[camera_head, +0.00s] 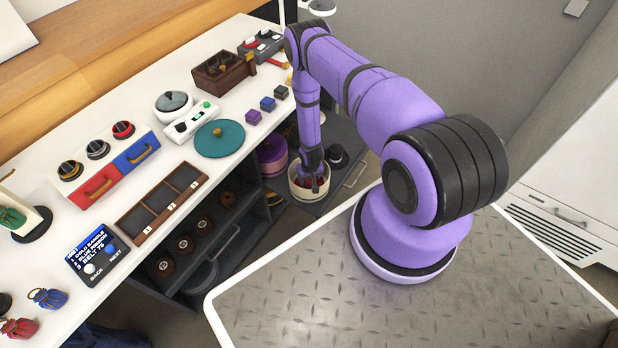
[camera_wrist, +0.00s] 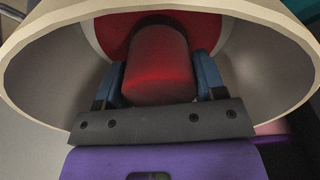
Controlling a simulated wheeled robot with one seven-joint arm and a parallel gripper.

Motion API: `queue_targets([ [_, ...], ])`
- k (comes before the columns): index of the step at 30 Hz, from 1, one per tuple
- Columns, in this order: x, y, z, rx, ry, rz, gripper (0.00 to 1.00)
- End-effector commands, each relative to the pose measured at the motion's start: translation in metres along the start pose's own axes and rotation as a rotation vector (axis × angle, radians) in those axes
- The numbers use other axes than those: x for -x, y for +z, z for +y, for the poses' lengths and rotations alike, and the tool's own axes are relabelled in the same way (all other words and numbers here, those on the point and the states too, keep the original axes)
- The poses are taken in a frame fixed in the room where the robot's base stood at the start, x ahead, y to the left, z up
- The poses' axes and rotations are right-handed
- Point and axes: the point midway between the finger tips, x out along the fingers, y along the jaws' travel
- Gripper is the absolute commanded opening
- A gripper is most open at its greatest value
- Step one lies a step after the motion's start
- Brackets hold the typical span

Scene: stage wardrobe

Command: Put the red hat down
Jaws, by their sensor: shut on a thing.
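The red hat (camera_wrist: 158,70) fills the middle of the wrist view, with its rounded crown between the two blue fingers of my gripper (camera_wrist: 161,82). My gripper is shut on the crown. A round, open, cream box (camera_wrist: 42,75) surrounds the hat and the fingers. In the head view my gripper (camera_head: 311,180) points down into this cream box (camera_head: 309,195), which stands low beside the white counter. Only a little red of the hat shows there; most is hidden by my gripper and the rim. I cannot tell whether the hat touches the box floor.
The white counter (camera_head: 90,215) on the left holds a teal disc (camera_head: 220,138), a wooden box (camera_head: 222,72) and several small items.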

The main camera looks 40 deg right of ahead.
Motion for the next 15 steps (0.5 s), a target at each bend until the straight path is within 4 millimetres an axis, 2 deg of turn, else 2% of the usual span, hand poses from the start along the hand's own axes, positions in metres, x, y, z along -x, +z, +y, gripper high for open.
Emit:
queue_targets([
  [11,-0.0044,0.0003,0.0001,0.000,0.000,0.000,0.41],
  [12,-0.0050,0.0003,0.0001,0.000,0.000,0.000,0.66],
  [15,-0.0046,0.0002,0.0001,0.000,0.000,0.000,0.89],
])
